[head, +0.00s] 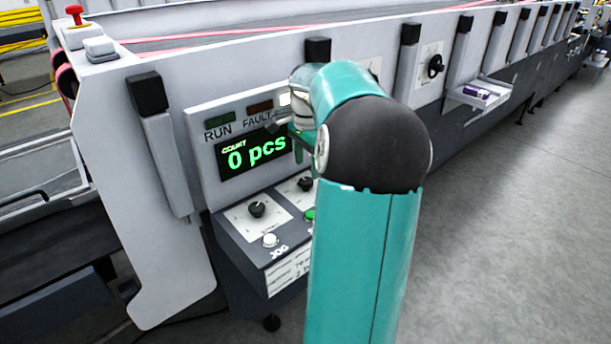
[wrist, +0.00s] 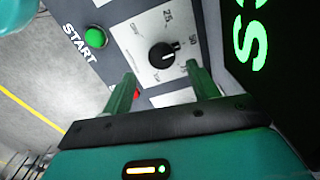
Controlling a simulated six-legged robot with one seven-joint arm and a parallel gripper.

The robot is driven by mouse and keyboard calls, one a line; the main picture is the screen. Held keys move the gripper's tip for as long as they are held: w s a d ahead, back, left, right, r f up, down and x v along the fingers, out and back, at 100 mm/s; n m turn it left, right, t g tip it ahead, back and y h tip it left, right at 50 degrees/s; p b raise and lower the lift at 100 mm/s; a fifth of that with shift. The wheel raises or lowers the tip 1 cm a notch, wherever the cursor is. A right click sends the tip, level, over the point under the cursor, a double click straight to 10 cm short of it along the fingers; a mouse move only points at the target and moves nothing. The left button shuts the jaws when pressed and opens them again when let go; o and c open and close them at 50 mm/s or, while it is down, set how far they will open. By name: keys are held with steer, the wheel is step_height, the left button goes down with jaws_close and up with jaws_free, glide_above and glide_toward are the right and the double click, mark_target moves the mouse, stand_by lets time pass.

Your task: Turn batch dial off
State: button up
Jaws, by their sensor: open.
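The batch dial, a black knob (wrist: 162,55) on a white plate with "25" and other small marks, shows in the wrist view beside the green START button (wrist: 95,37). A black knob (head: 305,184) on the right plate of the console in the head view appears to be the same dial. Which mark it points to is too small to tell. My gripper (wrist: 160,76) is open and empty. Its two green fingers point toward the dial, one to each side of it in the picture; no contact shows. In the head view my arm hides most of the gripper (head: 298,148).
The display (head: 252,153) reads "0 pcs" above the knobs. A second knob (head: 257,209) and a white JOG button (head: 270,240) are at left on the console. A red part (wrist: 136,93) shows behind a finger. Open floor (head: 500,230) lies right.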

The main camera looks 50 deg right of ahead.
mark_target(306, 180)
step_height(306, 180, down, 5)
steer(key=shift+w+r, duration=0.1)
steer(key=shift+w, duration=0.05)
steer(key=c, duration=1)
steer(key=shift+n, duration=0.3)
steer(key=n, duration=0.5)
steer(key=shift+r, duration=0.1)
steer(key=n, duration=1.8)
steer(key=shift+n, duration=0.3)
